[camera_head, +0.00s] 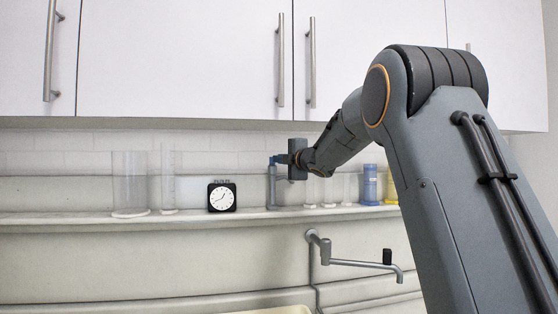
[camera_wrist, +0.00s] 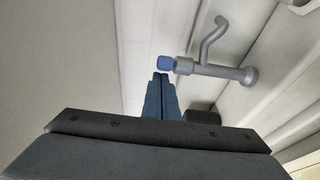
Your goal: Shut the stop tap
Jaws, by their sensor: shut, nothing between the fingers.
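A grey tap (camera_head: 272,188) stands upright on the narrow shelf in the head view. In the wrist view the grey tap (camera_wrist: 208,69) shows a round foot, a bent side spout and a blue cap (camera_wrist: 165,62) at its end. My gripper (camera_head: 278,159) reaches in from the right at the height of the tap's top. In the wrist view my gripper (camera_wrist: 161,77) has its two blue fingers together and empty, their tips close beside the blue cap. I cannot tell whether they touch it. The cap's turned position is not clear.
A black clock (camera_head: 222,197), a clear beaker (camera_head: 130,182) and a tall cylinder (camera_head: 168,180) stand left on the shelf (camera_head: 90,219). Clear vessels, a blue container (camera_head: 370,185) and a yellow one stand right. A grey swing spout (camera_head: 350,263) lies below; cupboards (camera_head: 185,60) hang above.

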